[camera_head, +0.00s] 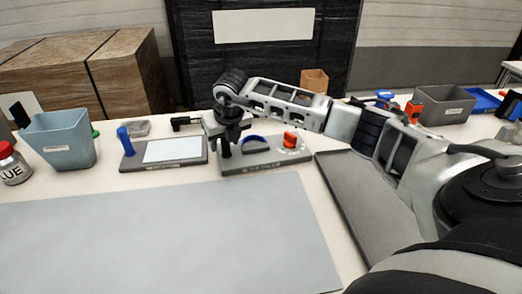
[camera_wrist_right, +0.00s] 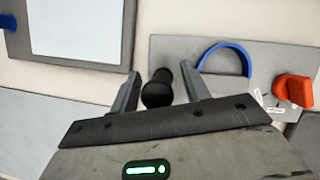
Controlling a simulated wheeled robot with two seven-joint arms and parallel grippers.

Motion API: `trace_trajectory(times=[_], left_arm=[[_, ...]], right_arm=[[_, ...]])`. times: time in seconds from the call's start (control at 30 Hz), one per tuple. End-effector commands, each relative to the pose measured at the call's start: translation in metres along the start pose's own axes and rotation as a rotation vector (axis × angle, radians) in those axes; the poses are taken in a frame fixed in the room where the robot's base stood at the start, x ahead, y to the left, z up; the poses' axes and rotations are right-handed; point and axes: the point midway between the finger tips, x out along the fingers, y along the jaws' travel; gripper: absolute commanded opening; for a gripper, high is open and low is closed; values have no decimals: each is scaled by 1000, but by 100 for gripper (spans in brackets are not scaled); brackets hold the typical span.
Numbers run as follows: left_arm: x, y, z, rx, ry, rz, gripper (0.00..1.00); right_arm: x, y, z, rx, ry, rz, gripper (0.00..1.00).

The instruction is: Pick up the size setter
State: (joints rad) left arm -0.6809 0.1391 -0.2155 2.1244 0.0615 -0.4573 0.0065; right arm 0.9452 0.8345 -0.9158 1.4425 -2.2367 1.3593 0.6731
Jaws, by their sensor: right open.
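A grey board (camera_head: 265,166) on the table carries a black round-topped post (camera_wrist_right: 158,90), a blue arch (camera_head: 254,144) and an orange knob (camera_head: 290,140) on a pale marked dial. The board's label is too small to read, so I cannot tell by name which part is the size setter. My right gripper (camera_head: 226,150) is over the board's left end. In the right wrist view the gripper (camera_wrist_right: 161,72) is open, with the black post between its two fingers. Contact with the post cannot be made out. The blue arch and orange knob lie to the right of the fingers. My left gripper is not in view.
A grey board with a white panel (camera_head: 173,150) and blue post (camera_head: 125,141) stands just left. A blue-grey bin (camera_head: 60,142) and a glue jar (camera_head: 12,165) are further left. A grey bin (camera_head: 443,105) stands right. The large grey mat (camera_head: 170,240) in front is clear.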

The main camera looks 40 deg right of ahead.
Motion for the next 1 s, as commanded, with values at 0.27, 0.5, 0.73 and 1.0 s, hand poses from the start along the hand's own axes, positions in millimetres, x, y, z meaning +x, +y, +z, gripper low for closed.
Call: trace_trajectory(times=[0.27,0.5,0.73,1.0], left_arm=[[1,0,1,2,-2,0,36],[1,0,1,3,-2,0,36],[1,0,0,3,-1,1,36],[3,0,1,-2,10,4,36]], right_arm=[[1,0,0,0,0,0,30],[0,0,0,0,-2,0,0],[-2,0,1,0,-2,0,0],[-26,0,12,0,-6,1,0]])
